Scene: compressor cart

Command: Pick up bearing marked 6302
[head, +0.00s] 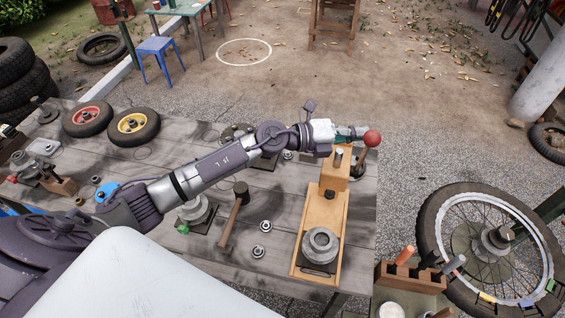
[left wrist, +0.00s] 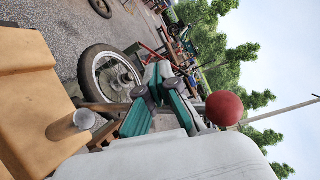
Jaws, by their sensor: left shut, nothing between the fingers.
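Small metal rings that look like bearings lie on the grey table: one right of the hammer (head: 265,226), one just below it (head: 258,251), and one near the table's far side (head: 287,155). Their markings are too small to read, so I cannot tell which is 6302. My left gripper (head: 350,133) is shut and empty above the table's far right corner, beyond the wooden stand (head: 334,170). Its green fingers also show in the left wrist view (left wrist: 157,80). My right gripper is not in view.
A red ball knob (head: 372,138) is close beside the left fingers, also in the left wrist view (left wrist: 224,108). A hammer (head: 236,215), a heavy metal ring (head: 320,245) on a wooden board, and two small wheels (head: 133,125) occupy the table. A spoked wheel (head: 448,240) stands right.

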